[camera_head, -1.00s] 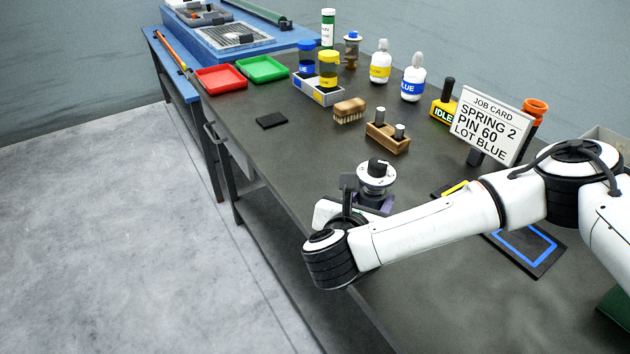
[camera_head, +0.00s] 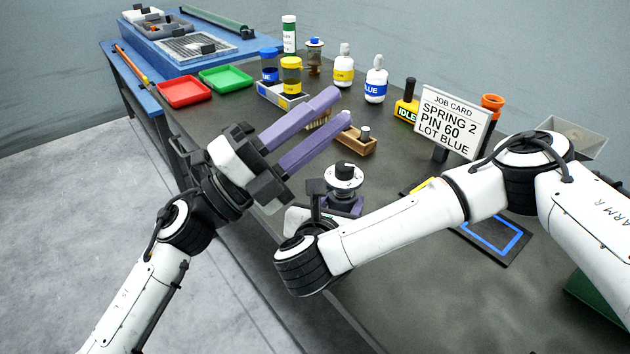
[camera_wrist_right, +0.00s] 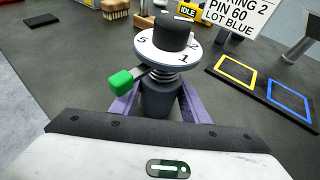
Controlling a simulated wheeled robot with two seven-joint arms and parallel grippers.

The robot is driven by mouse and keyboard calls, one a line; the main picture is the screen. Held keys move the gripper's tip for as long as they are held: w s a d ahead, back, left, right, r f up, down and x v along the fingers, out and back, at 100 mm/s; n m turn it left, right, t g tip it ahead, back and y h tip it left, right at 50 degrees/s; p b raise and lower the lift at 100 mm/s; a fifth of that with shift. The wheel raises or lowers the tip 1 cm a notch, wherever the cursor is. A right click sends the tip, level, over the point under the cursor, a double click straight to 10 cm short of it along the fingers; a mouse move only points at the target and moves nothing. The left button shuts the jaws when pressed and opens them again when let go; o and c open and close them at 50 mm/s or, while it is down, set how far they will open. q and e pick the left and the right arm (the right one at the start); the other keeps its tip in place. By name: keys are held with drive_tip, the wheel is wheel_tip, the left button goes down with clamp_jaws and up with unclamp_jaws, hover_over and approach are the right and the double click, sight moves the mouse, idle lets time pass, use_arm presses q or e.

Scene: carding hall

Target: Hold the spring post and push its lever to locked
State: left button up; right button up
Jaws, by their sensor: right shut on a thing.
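The spring post (camera_wrist_right: 160,95) stands upright on the bench, with a white numbered dial and black knob on top and a spring below. It also shows in the head view (camera_head: 344,179). Its lever has a green tip (camera_wrist_right: 122,82) and sticks out to the left in the right wrist view. My right gripper (camera_wrist_right: 158,104) is shut on the post, one purple finger on each side below the lever. My left gripper (camera_head: 337,108) is open and empty, its long purple fingers raised above the bench, left of and higher than the post. The lever is hidden in the head view.
A wooden block with pins (camera_head: 356,141) and a brush lie behind the post, partly covered by my left fingers. The job card (camera_head: 450,120) reads SPRING 2, PIN 60, LOT BLUE. A yellow IDLE block (camera_head: 406,110) stands beside it. A blue-outlined mat (camera_head: 497,241) lies right.

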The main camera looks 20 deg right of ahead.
use_arm(q)
drive_tip(key=s+d+r+m+g+y, duration=0.2)
drive_tip(key=s+d+m+g+y, duration=0.5)
drive_tip(key=m, duration=0.8)
drive_tip(key=w+a+f+m+t+y, duration=0.1)
drive_tip(key=w+a+f+t+y, duration=0.4)
drive_tip(key=w+a+y, duration=0.55)
drive_tip(key=g, duration=0.1)
approach(342, 199)
drive_tip(key=f, duration=0.1)
drive_tip(key=w+f, duration=0.1)
drive_tip(key=a+f+y, duration=0.1)
drive_tip(key=shift+w+f, duration=0.15)
drive_tip(key=shift+f, duration=0.1)
clamp_jaws()
